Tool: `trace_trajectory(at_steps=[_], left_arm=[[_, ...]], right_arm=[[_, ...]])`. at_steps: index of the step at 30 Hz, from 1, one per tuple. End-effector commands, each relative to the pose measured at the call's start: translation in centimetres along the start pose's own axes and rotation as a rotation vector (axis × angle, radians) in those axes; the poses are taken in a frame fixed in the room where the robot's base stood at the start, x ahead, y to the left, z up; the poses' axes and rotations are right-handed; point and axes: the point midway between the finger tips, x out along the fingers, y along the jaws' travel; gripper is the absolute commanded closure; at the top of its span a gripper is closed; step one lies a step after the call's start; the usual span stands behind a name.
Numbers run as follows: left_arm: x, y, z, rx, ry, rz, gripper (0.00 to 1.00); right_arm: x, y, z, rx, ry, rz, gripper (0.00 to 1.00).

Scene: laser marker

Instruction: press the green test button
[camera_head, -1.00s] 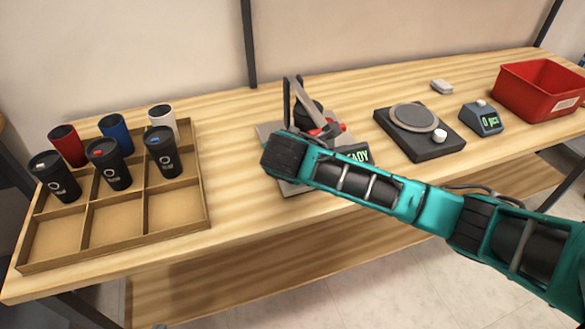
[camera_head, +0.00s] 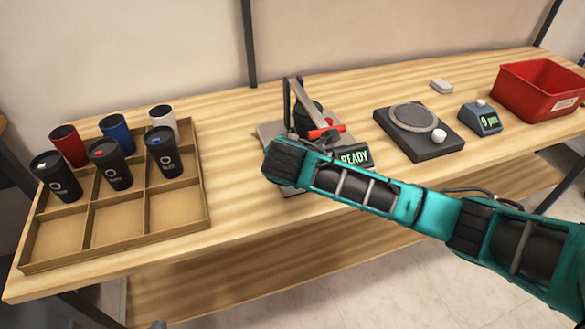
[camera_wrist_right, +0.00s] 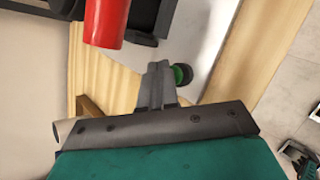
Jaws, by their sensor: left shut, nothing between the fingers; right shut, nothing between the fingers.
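The green test button (camera_wrist_right: 182,74), a green cap in a dark collar, shows in the right wrist view on the pale plate of the marking press (camera_wrist_right: 210,48). My right gripper (camera_wrist_right: 159,66) is shut and empty, its fingertips just left of the button; I cannot tell if they touch it. In the head view the press (camera_head: 306,96) stands mid-table, its display (camera_head: 354,157) reading READY. My right wrist hides the button and the right fingers there. Only a small dark tip of my left gripper (camera_head: 159,325) shows at the bottom edge; it is shut.
The press's red handle (camera_head: 327,131) is close above; it also shows in the wrist view (camera_wrist_right: 105,22). A wooden tray (camera_head: 178,213) with several tumblers stands left. A round-plated device (camera_head: 440,150), a counter (camera_head: 482,122) and a red bin (camera_head: 535,88) stand right.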

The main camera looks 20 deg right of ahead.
Motion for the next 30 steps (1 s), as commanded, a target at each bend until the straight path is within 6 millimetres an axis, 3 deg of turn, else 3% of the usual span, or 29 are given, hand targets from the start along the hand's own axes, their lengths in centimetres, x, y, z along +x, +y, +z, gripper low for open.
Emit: trace_trajectory(at_steps=[30], left_arm=[[-0.36,0.07,-0.04,-0.001,-0.006,0.001,1.0]], right_arm=[[0.36,-0.31,-0.3,-0.001,0.001,-0.002,1.0]])
